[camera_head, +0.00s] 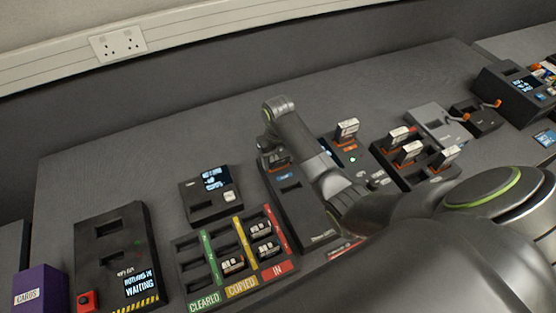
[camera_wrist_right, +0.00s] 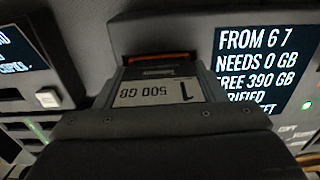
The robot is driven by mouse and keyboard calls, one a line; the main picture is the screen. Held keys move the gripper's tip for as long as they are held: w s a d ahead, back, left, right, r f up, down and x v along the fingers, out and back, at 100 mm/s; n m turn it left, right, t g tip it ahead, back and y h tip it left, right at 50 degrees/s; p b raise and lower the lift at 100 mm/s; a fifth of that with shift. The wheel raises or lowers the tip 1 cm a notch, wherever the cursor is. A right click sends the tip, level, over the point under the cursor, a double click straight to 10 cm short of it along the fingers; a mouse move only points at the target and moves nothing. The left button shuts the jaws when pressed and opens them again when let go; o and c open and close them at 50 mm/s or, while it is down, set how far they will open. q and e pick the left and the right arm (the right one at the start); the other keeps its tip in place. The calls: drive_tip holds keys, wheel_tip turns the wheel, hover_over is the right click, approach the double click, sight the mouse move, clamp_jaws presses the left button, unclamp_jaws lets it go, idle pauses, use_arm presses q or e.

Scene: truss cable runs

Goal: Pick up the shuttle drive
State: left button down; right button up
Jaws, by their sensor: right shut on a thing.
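The shuttle drive (camera_wrist_right: 160,92) is in my right wrist view, a grey block with a white label reading "1 500 GB", upside down. An orange-edged slot (camera_wrist_right: 160,58) lies just beyond its far end; I cannot tell whether the drive is still seated in it. My right gripper (camera_head: 274,160) reaches down at the back end of a long dark dock (camera_head: 300,208) and is shut on the drive. In the head view the gripper and wrist hide most of the drive. My left gripper is not in view.
Upright drives (camera_head: 409,152) stand in a rack right of my arm. Bare bench (camera_head: 100,175) lies at the back left.

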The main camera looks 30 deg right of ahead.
drive_tip(key=shift+c, duration=1.2)
drive_tip(key=shift+w, duration=0.1)
drive_tip(key=shift+r, duration=0.1)
